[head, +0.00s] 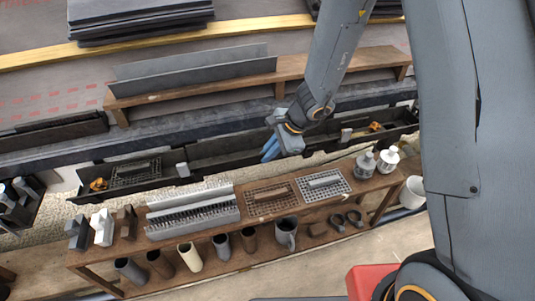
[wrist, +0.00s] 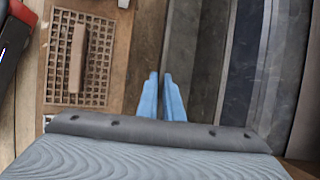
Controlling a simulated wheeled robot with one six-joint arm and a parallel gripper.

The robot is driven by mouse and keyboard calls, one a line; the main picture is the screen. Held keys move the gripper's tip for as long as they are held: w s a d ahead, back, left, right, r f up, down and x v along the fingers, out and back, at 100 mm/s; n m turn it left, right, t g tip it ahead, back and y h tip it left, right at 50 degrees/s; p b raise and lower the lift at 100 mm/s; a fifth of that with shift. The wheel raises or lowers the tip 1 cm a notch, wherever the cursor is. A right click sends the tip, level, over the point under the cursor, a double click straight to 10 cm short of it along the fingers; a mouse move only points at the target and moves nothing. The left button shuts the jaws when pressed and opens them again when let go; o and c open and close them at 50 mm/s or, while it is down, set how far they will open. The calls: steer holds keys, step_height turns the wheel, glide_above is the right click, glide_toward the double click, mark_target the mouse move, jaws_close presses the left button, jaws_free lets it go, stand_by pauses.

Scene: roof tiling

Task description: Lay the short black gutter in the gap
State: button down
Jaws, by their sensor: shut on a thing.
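The short black gutter (head: 225,147) lies lengthwise in line with the gutter run, between the left black gutter (head: 130,175) and the right black gutter (head: 385,122). My gripper (head: 270,150) is over its front side, with blue fingers pointing down. In the wrist view my gripper (wrist: 162,95) is shut on the near wall of the short gutter (wrist: 205,60), one finger on each side. Parts of the gutter are hidden by my gripper and arm. I cannot tell whether it rests fully seated or sits slightly above the run.
A wooden bench (head: 260,233) in front holds mesh grates, a brush-like strip and white-capped pots, with pipe pieces on its lower shelf. A brown mesh grate (wrist: 78,60) shows left in the wrist view. A plank (head: 240,83) with a grey strip stands behind. Slates are stacked at the back.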

steer(key=c, duration=1.4)
jaws_free()
steer(key=shift+c, duration=0.2)
steer(key=shift+r+p, duration=4.35)
steer(key=shift+r, duration=0.15)
